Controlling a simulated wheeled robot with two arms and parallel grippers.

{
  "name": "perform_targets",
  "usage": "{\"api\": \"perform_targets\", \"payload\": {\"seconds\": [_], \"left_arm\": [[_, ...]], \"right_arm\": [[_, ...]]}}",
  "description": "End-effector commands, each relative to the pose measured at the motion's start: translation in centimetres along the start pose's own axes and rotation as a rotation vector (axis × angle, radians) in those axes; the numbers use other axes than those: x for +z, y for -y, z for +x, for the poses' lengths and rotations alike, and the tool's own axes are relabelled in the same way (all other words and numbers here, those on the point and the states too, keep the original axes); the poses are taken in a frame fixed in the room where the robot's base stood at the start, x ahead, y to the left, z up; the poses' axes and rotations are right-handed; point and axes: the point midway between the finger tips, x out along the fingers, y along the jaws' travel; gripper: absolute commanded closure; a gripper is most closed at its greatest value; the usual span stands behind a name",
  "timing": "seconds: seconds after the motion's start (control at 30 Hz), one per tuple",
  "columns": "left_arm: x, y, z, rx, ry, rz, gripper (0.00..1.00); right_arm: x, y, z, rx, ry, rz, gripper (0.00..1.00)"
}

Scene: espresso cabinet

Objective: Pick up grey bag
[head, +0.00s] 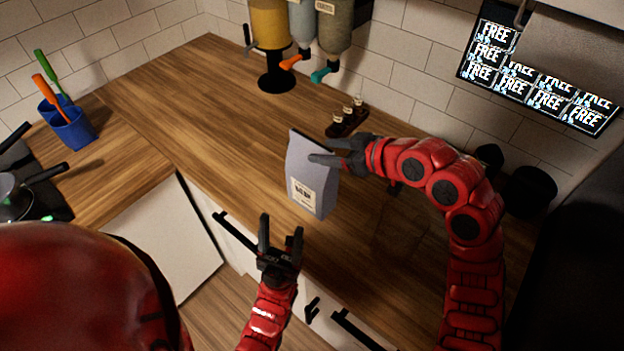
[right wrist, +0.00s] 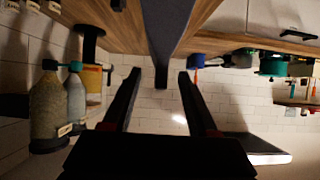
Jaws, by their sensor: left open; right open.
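The grey bag (head: 307,176) stands upright on the wooden counter with a pale label on its front. My right gripper (head: 318,150) is open at the bag's upper part, coming from the right, with one finger in front of the bag's face. In the right wrist view the bag (right wrist: 166,28) shows between the spread fingers (right wrist: 160,78), with its narrow dark top edge towards me. I cannot tell whether the fingers touch it. My left gripper (head: 281,226) is open and empty, lower in the head view by the counter's front edge.
A small dark rack with little bottles (head: 348,116) stands behind the bag. Dispensers (head: 320,30) hang at the back wall. A blue holder with utensils (head: 70,124) stands at left. The counter left of the bag is clear.

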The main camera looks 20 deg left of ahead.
Motion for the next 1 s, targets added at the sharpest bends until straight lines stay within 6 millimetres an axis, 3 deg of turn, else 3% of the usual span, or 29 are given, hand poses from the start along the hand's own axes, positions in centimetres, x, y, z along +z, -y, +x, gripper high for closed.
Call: {"api": "perform_targets", "payload": {"seconds": [0.03,0.2,0.47,0.8,1.0], "left_arm": [[-0.2,0.1,1.0,0.0,0.0,0.0,0.38],[-0.2,0.1,1.4,0.0,0.0,0.0,0.38],[-0.2,0.1,1.3,0.0,0.0,0.0,0.38],[-0.2,0.1,1.3,0.0,0.0,0.0,0.38],[-0.2,0.1,1.3,0.0,0.0,0.0,0.38]], "right_arm": [[-0.3,0.1,0.6,-0.004,0.006,0.0,0.41],[0.0,0.0,2.4,-0.003,0.004,0.003,0.41],[0.1,0.0,2.7,0.0,0.001,0.001,0.41],[0.0,0.0,2.7,0.0,0.0,0.001,1.0],[0.1,0.0,2.7,0.0,0.0,0.001,1.0]]}}
